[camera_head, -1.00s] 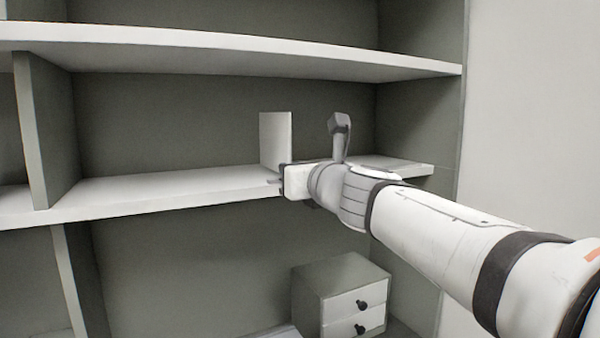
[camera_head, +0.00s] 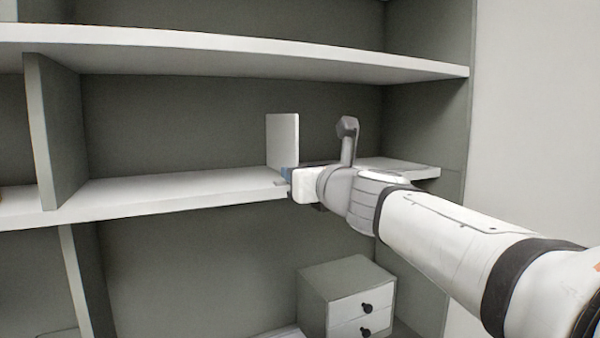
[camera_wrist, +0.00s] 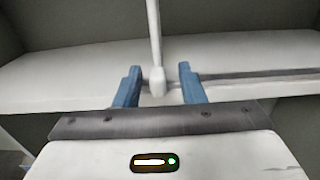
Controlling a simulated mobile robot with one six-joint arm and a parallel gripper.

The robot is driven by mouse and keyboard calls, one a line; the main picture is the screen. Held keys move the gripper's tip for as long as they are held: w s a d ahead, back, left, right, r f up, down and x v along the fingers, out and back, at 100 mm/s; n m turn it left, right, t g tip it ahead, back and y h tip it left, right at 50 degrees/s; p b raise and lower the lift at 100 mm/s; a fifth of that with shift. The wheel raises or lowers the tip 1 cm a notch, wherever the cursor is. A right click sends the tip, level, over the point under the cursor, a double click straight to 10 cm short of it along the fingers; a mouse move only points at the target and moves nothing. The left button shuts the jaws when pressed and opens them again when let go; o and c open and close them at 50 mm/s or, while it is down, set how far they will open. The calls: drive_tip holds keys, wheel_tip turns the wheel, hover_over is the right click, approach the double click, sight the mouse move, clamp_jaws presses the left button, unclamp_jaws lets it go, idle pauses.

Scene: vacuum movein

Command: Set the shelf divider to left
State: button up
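The shelf divider (camera_head: 283,141) is a thin white upright plate on the middle shelf (camera_head: 160,188), right of the middle of its bay. In the wrist view the divider (camera_wrist: 154,40) is seen edge-on, with a small white block at its base. My gripper (camera_head: 285,178) is at the shelf's front edge by the divider's lower end. In the wrist view my gripper (camera_wrist: 157,84) has its two blue fingers apart, one on each side of the divider's base, with gaps showing on both sides. My gripper hides part of the divider's foot in the head view.
A grey upright panel (camera_head: 55,130) closes the bay at the left. The shelf between it and the divider is bare. Another shelf (camera_head: 240,52) runs above. A small drawer unit (camera_head: 347,300) stands below. In the wrist view a dark rail (camera_wrist: 255,76) runs along the shelf.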

drive_tip(key=v, duration=0.7)
drive_tip(key=shift+s+p, duration=0.3)
drive_tip(key=shift+p, duration=0.15)
drive_tip(key=shift+d, duration=0.15)
drive_tip(key=s+f+n+g+h, duration=0.1)
drive_tip(key=s+f+n+g, duration=0.25)
drive_tip(key=f+n, duration=0.65)
drive_tip(key=s+f+n+g+h, duration=0.1)
drive_tip(key=s+f+n+g, duration=0.3)
drive_tip(key=f+n, duration=0.7)
drive_tip(key=s+d+f+n+g+h, duration=0.2)
drive_tip(key=s+d+f+n+g, duration=0.1)
drive_tip(key=f, duration=0.4)
drive_tip(key=s+d+f+n+g+h, duration=0.3)
drive_tip(key=s+d+f+n, duration=0.3)
drive_tip(key=d+f+n, duration=0.1)
drive_tip(key=shift+d+f+h, duration=0.2)
drive_tip(key=shift+f+h, duration=0.1)
drive_tip(key=shift+f, duration=0.25)
